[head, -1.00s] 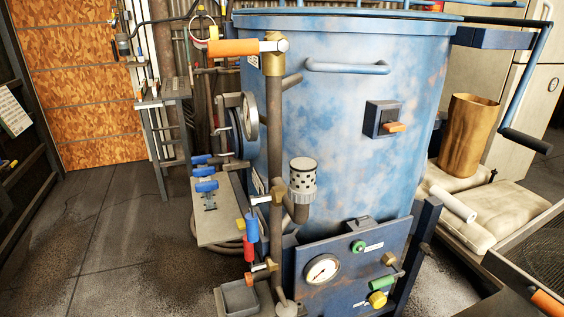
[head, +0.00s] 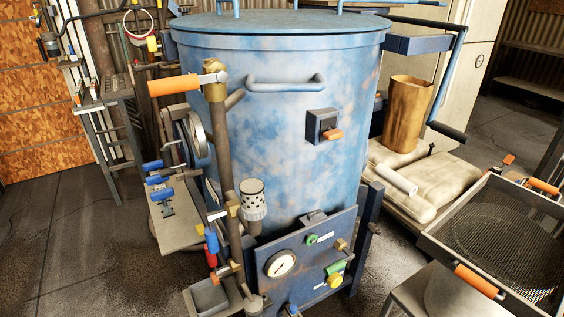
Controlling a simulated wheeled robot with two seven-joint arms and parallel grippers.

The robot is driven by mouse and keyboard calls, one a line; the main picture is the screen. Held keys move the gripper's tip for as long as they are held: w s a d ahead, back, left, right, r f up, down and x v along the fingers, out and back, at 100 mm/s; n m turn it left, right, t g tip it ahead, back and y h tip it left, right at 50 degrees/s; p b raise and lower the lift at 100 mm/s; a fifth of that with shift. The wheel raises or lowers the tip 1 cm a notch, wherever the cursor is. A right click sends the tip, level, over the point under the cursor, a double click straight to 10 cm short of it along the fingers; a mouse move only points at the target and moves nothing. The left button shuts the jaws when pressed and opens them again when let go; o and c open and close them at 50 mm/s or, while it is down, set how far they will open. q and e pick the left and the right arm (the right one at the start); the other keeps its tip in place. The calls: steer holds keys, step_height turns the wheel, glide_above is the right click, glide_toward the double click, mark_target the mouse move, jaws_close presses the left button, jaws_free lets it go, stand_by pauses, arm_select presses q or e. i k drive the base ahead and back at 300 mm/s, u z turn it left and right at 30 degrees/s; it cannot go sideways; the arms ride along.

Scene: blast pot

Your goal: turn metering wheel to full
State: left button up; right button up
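A large blue blast pot (head: 284,110) with worn paint stands in the middle of the head view. On its left side is a grey ring-shaped wheel (head: 198,135), seen nearly edge-on, which may be the metering wheel; its setting cannot be read. Neither of my grippers shows in this view.
An orange-handled valve (head: 188,84) tops a brown pipe left of the pot. A sieve tray (head: 440,247) is at the front right. Floor at left is open.

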mark_target(335, 280)
steer(key=u, duration=1.15)
steer(key=i, duration=0.4)
steer(key=z, duration=0.9)
